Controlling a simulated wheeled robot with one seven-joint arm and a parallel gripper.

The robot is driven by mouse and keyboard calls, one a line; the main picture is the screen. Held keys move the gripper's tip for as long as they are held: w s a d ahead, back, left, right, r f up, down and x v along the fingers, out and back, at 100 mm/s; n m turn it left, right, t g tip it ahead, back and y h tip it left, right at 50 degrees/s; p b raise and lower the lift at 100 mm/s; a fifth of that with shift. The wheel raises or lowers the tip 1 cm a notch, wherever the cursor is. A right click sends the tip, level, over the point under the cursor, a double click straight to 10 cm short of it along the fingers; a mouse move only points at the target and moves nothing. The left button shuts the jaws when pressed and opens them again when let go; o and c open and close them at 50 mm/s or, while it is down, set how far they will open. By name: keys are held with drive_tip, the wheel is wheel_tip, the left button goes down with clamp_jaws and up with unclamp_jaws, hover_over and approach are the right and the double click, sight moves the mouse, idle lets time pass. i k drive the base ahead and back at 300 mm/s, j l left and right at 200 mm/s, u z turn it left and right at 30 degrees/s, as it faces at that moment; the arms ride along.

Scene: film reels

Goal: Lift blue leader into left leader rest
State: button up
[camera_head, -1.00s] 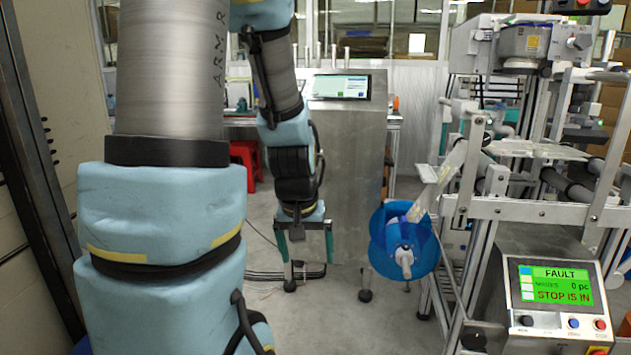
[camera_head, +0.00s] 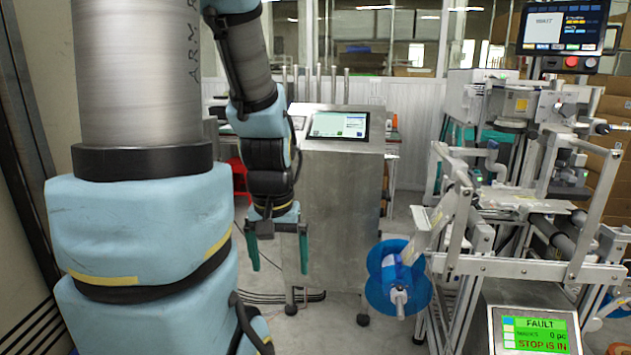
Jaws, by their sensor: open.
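A blue reel (camera_head: 374,283) hangs on a pale spindle at the lower left of the machine (camera_head: 520,215). I cannot tell a separate blue leader from the reel at this size, and I cannot pick out the left leader rest. My gripper (camera_head: 278,259) points down left of the reel, apart from it. Its two green fingers are spread, with nothing visible between them.
A steel cabinet (camera_head: 340,220) with a tilted screen stands behind my gripper. A dark monitor (camera_head: 562,27) is at upper right. Grey floor lies between cabinet and reel.

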sight(399, 263)
drive_tip(key=i+z, duration=0.2)
drive_tip(key=z, duration=0.2)
drive_tip(key=i+j+z, duration=0.15)
drive_tip(key=z, duration=0.25)
drive_tip(key=i+j+z, duration=0.15)
drive_tip(key=i+j, duration=0.15)
drive_tip(key=i+j+z, duration=0.1)
drive_tip(key=i+j, duration=0.15)
drive_tip(key=i+j+z, duration=0.15)
drive_tip(key=j, duration=0.35)
drive_tip(key=i+j+z, duration=0.1)
drive_tip(key=i+j, duration=0.45)
drive_tip(key=j, duration=0.2)
drive_tip(key=i+j, duration=0.2)
drive_tip(key=j, duration=0.15)
drive_tip(key=i+j, duration=0.25)
drive_tip(key=j, duration=0.15)
